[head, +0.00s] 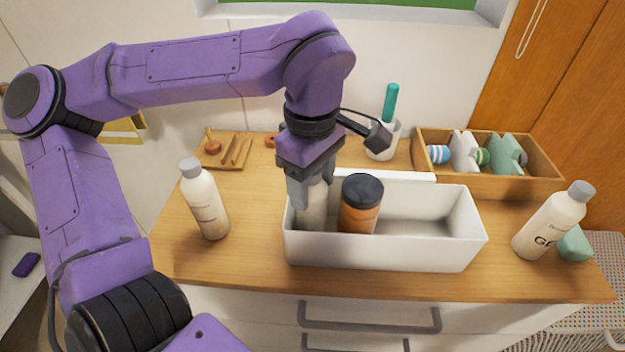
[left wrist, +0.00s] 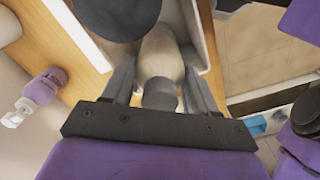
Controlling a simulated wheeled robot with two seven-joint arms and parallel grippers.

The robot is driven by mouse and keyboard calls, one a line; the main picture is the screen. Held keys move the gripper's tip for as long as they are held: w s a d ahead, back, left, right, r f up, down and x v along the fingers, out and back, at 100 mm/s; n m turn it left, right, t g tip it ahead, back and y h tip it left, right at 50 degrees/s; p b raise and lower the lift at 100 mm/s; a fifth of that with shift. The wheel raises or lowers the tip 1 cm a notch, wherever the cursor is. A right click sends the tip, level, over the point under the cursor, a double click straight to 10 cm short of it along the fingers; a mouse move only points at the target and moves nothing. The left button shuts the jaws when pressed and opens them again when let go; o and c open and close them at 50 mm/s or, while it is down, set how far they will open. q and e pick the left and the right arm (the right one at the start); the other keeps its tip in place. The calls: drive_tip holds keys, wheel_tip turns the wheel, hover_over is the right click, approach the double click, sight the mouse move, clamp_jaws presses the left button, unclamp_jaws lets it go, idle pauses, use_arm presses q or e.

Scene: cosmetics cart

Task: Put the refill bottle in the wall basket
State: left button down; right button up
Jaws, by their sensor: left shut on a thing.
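My left gripper (head: 308,190) points down into the left end of a long white basket (head: 385,252) on the wooden top. It is shut on a pale bottle (head: 313,212), which I take for the refill bottle. In the left wrist view this bottle (left wrist: 167,55), with its grey cap (left wrist: 160,93), sits between the two fingers. Its lower part is inside the basket; the front wall hides its base, so I cannot tell whether it touches the floor. An orange-brown jar (head: 358,217) with a dark lid stands just right of it in the basket.
Behind are a white cup (head: 384,142), a wooden tray (head: 540,184) and a small rack (head: 228,152). The basket's right half is empty.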

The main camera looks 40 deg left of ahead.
use_arm(q)
drive_tip(key=shift+c, duration=1.5)
unclamp_jaws()
drive_tip(key=shift+f, duration=0.15)
wheel_tip(320, 180, up, 12)
drive_tip(key=shift+r+p, duration=0.2)
drive_tip(key=shift+p, duration=0.75)
